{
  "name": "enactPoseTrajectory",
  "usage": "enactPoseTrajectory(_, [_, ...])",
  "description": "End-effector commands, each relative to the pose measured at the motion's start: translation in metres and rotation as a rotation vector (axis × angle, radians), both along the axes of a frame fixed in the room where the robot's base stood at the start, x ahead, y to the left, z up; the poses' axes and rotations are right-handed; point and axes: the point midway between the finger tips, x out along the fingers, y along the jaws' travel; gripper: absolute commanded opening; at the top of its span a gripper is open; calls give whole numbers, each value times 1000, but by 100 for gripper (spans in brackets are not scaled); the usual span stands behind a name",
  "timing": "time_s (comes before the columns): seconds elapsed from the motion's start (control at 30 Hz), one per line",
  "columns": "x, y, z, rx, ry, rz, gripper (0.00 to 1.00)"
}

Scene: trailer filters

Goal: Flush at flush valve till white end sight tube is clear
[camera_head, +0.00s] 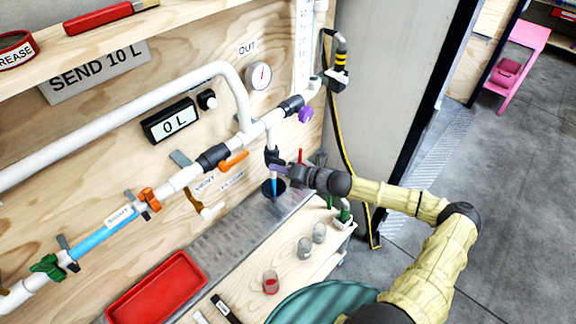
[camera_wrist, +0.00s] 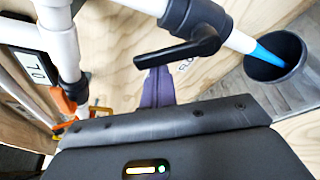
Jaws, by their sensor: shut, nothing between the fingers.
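The flush valve (camera_head: 272,155) is a dark fitting on a white downpipe, with a black lever (camera_wrist: 178,52) in the wrist view. Blue liquid (camera_wrist: 257,48) runs from its outlet into a dark cup (camera_wrist: 297,60), also visible in the head view (camera_head: 268,188). My gripper (camera_head: 278,169) is shut and empty at the valve. Its purple-grey fingers (camera_wrist: 157,88) are close against or just below the lever; contact is unclear. The sight tube (camera_head: 98,240) at left in the head view looks bright blue, with a white label (camera_head: 122,215) marked SIGHT.
A gauge (camera_head: 259,75) and a 0 L display (camera_head: 170,121) are on the board. A red tray (camera_head: 157,290) and small jars (camera_head: 304,247) lie below. Open floor (camera_head: 510,200) is at right.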

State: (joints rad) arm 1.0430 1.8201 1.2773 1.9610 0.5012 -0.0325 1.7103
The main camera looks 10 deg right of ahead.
Motion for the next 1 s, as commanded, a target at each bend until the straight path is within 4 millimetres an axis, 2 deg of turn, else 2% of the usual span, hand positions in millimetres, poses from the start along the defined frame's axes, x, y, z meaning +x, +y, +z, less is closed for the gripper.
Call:
enactPoseTrajectory(0.2, [6, -6, 11, 134, 109, -2, 0])
enactPoseTrajectory(0.5, [11, -15, 15, 284, 230, -5, 0])
enactPoseTrajectory(1.0, [13, -17, 16, 341, 278, -2, 0])
